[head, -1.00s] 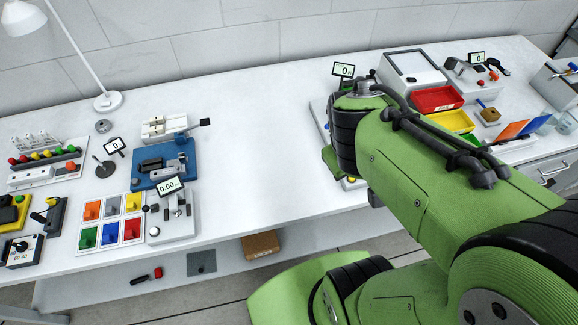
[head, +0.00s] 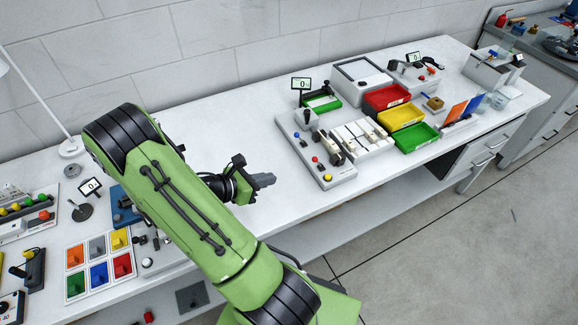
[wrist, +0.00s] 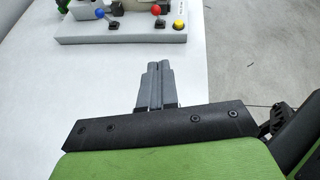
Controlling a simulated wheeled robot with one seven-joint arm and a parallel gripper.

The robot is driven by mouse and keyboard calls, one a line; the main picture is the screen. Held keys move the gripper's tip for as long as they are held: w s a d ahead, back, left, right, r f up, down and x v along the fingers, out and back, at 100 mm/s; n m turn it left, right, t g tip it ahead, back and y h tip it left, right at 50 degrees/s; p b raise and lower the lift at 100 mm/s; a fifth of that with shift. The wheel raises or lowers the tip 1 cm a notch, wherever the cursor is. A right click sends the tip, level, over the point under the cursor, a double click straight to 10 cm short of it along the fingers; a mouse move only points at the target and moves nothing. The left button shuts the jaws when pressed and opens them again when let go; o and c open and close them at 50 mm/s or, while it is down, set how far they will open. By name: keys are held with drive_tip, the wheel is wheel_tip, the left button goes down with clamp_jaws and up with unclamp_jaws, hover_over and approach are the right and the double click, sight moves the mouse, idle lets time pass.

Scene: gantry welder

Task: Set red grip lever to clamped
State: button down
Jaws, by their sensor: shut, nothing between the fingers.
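A grey control panel (head: 332,176) stands on the white bench, right of my gripper in the head view. It carries a small red-ball lever (head: 315,160), which best fits the red grip lever, between a blue ball and a yellow button. Its clamped or released position is not readable. My gripper (head: 268,180) is shut and empty above the bench, apart from the panel. Its grey fingers (wrist: 157,68) point toward the panel's near side in the wrist view.
White blocks (head: 362,138) stand beside the panel's right side, with red (head: 388,100), yellow (head: 402,118) and green (head: 418,138) bins beyond. A small display (head: 301,84) stands behind it. The bench between my gripper and the panel is clear.

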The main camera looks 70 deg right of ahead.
drive_tip(key=shift+f, duration=0.1)
drive_tip(key=b, duration=0.1)
approach(317, 162)
wheel_tip(317, 162, down, 4)
drive_tip(key=shift+d+f, duration=0.1)
drive_tip(key=shift+d, duration=0.05)
drive_tip(key=shift+s+d+r, duration=0.25)
drive_tip(key=shift+s+d, duration=0.15)
drive_tip(key=shift+d, duration=0.2)
drive_tip(key=shift+s+d+r, duration=0.25)
drive_tip(key=shift+s+d, duration=0.1)
drive_tip(key=shift+d, duration=0.3)
drive_tip(key=shift+s+d+r, duration=0.25)
drive_tip(key=shift+d, duration=0.25)
